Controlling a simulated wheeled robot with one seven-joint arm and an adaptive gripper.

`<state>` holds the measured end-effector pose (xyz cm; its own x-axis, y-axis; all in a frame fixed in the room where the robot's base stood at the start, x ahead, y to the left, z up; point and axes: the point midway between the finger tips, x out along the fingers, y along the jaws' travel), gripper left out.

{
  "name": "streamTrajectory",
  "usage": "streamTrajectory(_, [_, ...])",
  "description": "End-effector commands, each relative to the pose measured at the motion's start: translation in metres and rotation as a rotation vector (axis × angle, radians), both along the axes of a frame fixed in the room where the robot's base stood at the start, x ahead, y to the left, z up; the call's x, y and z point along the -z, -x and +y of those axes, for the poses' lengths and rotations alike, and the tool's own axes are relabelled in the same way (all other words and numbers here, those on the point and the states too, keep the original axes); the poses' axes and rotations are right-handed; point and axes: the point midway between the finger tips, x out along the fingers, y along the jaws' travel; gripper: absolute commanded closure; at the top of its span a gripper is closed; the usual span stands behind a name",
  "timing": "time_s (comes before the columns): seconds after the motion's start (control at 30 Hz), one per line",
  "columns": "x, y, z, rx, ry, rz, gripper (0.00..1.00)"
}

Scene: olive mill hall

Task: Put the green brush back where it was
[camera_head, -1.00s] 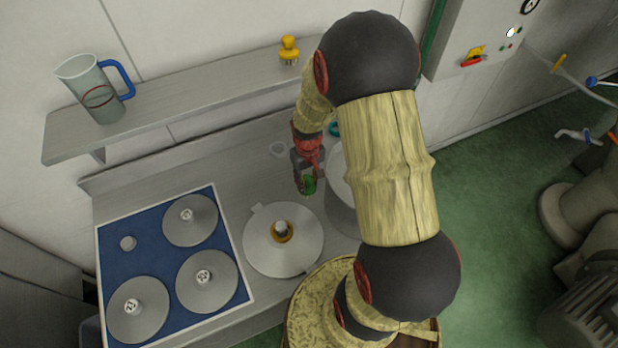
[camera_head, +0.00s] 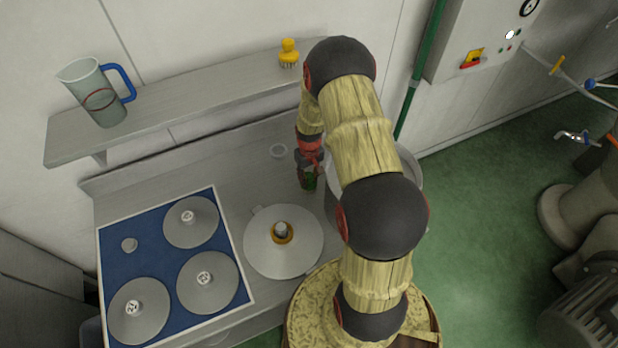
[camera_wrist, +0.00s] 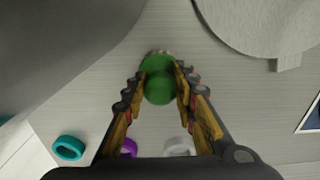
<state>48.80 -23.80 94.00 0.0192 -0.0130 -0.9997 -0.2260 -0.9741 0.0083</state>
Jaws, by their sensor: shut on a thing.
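My gripper (camera_wrist: 158,95) is shut on the green brush (camera_wrist: 159,80), one finger on each side of its round green handle. A sliver of the brush's bristle end shows beyond the handle in the wrist view. In the head view the green brush (camera_head: 309,183) is below my gripper (camera_head: 309,172), over the grey counter (camera_head: 235,185) between the round lidded disc and the round vessel. I cannot tell whether the brush touches the counter. A yellow brush (camera_head: 289,53) stands on the wall shelf (camera_head: 200,97).
A teal ring (camera_wrist: 68,148), a purple ring (camera_wrist: 128,147) and a white ring (camera_wrist: 178,146) lie on the counter. The pale disc (camera_head: 262,245) is at the left of my gripper, the grey vessel (camera_head: 410,185) at the right. A jug (camera_head: 97,95) stands on the shelf.

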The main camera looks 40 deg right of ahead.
Motion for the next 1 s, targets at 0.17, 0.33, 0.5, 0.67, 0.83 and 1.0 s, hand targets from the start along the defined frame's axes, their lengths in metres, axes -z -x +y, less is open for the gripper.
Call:
streamTrajectory(0.17, [0.0052,-0.0016,-0.0006,0.000,0.002,-0.004,0.96])
streamTrajectory(0.33, [0.0064,-0.0013,-0.0005,0.000,0.002,-0.003,0.96])
streamTrajectory(0.5, [0.0082,-0.0010,-0.0003,0.000,0.002,-0.003,0.68])
streamTrajectory(0.67, [0.0080,-0.0010,-0.0003,0.000,0.002,-0.003,0.59])
streamTrajectory(0.83, [0.0079,-0.0010,-0.0003,0.000,0.002,-0.003,0.54])
streamTrajectory(1.0, [0.0077,-0.0010,-0.0003,0.000,0.002,-0.003,0.54])
